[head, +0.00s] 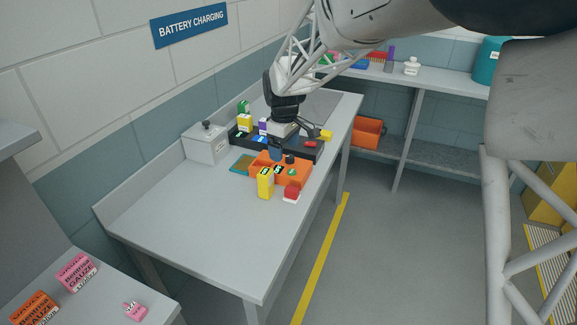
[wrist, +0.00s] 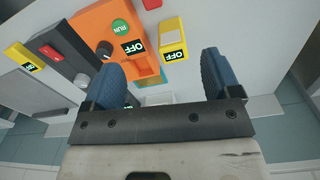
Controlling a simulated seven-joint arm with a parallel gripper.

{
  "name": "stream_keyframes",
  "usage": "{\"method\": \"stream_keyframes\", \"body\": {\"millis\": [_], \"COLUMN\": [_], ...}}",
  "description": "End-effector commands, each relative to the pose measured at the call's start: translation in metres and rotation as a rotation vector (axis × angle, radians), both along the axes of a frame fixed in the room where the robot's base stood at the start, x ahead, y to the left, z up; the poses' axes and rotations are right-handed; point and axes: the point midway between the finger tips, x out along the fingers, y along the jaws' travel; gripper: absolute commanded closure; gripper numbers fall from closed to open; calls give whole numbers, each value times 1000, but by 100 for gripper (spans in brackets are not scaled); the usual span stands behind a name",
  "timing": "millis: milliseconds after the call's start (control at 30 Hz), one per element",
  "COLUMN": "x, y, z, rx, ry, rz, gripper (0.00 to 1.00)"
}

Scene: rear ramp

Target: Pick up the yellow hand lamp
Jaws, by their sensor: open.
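The yellow hand lamp (head: 265,183) stands on the grey bench in front of an orange box, on the side away from the black tray. In the wrist view the lamp (wrist: 172,40) shows a black OFF label and a grey round part, and lies beyond the fingertips, within the gap between them. My gripper (head: 276,154) is over the bench near the orange box, pointing down. In the wrist view its two blue fingers (wrist: 161,68) are apart with nothing held between them.
The orange box (wrist: 102,22) with RUN and OFF labels sits beside the lamp. A red-and-white block (head: 291,194) is close on the right. A dark tray (head: 305,154) with small items and a grey box (head: 205,145) stand behind. The bench's near left is clear.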

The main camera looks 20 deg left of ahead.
Motion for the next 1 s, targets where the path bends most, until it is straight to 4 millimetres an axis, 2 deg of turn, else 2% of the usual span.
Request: {"method": "stream_keyframes", "body": {"millis": [33,100,300,767,1000], "x": [0,0,-1,-1,-1], "y": [17,34,62,66,66], "z": [-9,-17,-31,-35,-52], "rx": [-4,-7,-12,-13,-13], "ry": [4,8,14,15,15], "rz": [31,68,128,137,136], "gripper": [17,17,17,17,17]}}
